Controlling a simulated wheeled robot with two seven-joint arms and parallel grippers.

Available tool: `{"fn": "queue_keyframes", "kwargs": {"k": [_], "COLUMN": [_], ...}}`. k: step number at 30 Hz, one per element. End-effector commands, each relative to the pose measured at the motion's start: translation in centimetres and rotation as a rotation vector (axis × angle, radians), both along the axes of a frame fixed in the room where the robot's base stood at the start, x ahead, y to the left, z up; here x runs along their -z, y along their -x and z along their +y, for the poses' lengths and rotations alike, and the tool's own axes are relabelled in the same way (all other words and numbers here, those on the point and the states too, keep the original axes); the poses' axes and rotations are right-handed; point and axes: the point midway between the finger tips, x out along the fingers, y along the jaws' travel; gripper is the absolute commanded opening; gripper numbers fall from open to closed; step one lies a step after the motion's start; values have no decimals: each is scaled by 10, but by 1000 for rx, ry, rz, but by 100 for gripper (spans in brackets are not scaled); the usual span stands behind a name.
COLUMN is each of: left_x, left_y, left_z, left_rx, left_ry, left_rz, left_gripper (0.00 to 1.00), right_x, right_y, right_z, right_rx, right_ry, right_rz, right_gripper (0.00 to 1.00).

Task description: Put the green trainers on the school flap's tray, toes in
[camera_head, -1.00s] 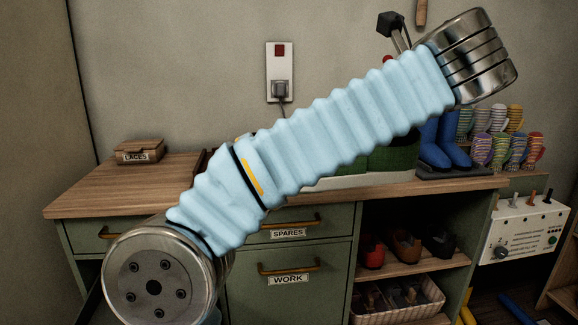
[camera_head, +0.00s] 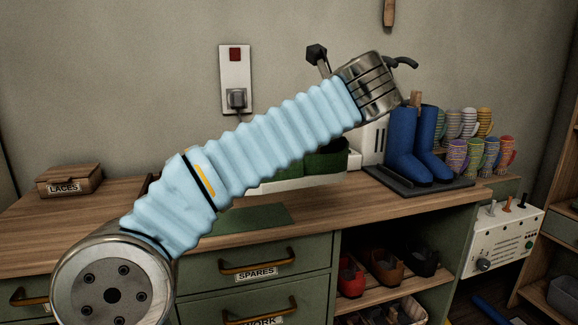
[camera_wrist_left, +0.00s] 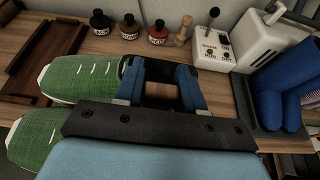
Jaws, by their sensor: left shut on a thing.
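The green trainers (camera_head: 327,160) have white soles and show partly behind my left arm in the head view. In the left wrist view one trainer (camera_wrist_left: 85,78) lies left of the fingers, its toe to the left and its dark opening by the left finger; the other trainer (camera_wrist_left: 38,130) is partly under the gripper body. My left gripper (camera_wrist_left: 162,92) is shut on the green trainers near the heel end; the grip itself is mostly hidden. Whether the soles touch the bench I cannot tell. A brown wooden tray (camera_wrist_left: 22,85) lies beyond the toes. My right gripper is out of view.
Blue boots (camera_head: 403,145) stand on a dark tray right of the trainers, with striped mugs (camera_head: 480,155) beyond. Small bottles (camera_wrist_left: 100,22), a wooden peg (camera_wrist_left: 184,32) and a white switch box (camera_wrist_left: 213,48) stand behind. A flat green patch (camera_head: 255,218) lies on the bench.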

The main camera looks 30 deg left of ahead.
Motion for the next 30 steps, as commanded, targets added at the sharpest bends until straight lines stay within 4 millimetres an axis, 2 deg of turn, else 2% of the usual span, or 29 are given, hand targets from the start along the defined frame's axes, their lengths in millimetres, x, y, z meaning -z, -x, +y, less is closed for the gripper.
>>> {"fn": "queue_keyframes", "kwargs": {"k": [3,9,14,21,30], "left_x": [19,52,62,96,99], "left_y": [-22,-41,-48,-52,-52], "left_z": [23,41,46,51,50], "left_rx": [-4,-1,0,1,1], "left_ry": [-3,-2,-2,-3,-1], "left_rz": [2,0,-1,0,-2], "left_gripper": [0,0,0,0,0], "right_x": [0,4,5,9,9], "right_y": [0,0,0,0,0], "right_z": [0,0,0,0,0], "right_rx": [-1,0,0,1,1], "right_ry": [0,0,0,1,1], "right_rz": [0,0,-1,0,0], "right_gripper": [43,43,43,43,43]}}
